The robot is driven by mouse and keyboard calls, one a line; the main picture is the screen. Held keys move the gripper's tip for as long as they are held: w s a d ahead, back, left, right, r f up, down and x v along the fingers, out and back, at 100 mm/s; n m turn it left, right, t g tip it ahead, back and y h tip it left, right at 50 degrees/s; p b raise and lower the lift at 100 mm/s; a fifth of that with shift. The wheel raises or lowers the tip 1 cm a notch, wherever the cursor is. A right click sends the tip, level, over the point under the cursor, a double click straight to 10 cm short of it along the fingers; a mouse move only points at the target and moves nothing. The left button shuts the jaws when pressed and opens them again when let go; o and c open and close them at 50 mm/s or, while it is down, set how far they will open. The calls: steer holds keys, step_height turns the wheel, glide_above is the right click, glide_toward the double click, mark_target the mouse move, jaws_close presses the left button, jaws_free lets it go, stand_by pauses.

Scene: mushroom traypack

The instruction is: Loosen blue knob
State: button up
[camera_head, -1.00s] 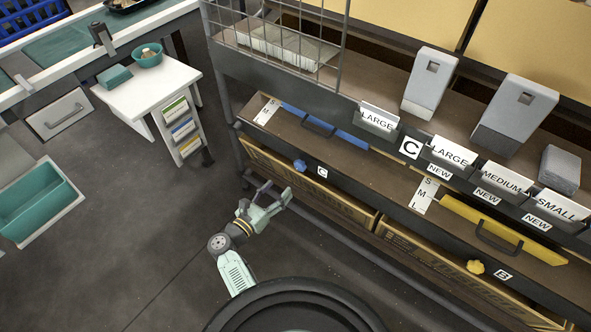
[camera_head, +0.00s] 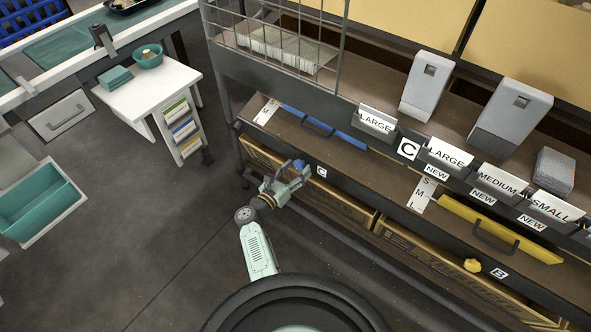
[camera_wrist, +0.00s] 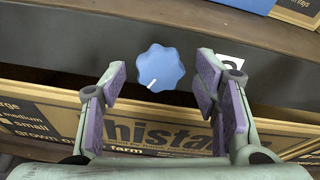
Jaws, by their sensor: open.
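The blue knob (camera_wrist: 161,68) has a lobed rim and a white mark at its lower left. It sits on the dark front edge of the shelf (camera_wrist: 60,54). In the wrist view it lies just beyond and between my two fingertips, apart from both. My gripper (camera_wrist: 160,85) is open, with purple pads on either side. In the head view my gripper (camera_head: 289,174) is at the shelf front beside the blue knob (camera_head: 299,164), partly covering it.
A yellow knob (camera_head: 472,265) is on the same shelf front at the right, near label B. Cardboard boxes (camera_wrist: 30,112) stand below the shelf edge. A white side table (camera_head: 150,85) stands at the left. The floor (camera_head: 150,230) between is clear.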

steer(key=shift+c, duration=0.5)
steer(key=c, duration=1)
steer(key=shift+c, duration=0.2)
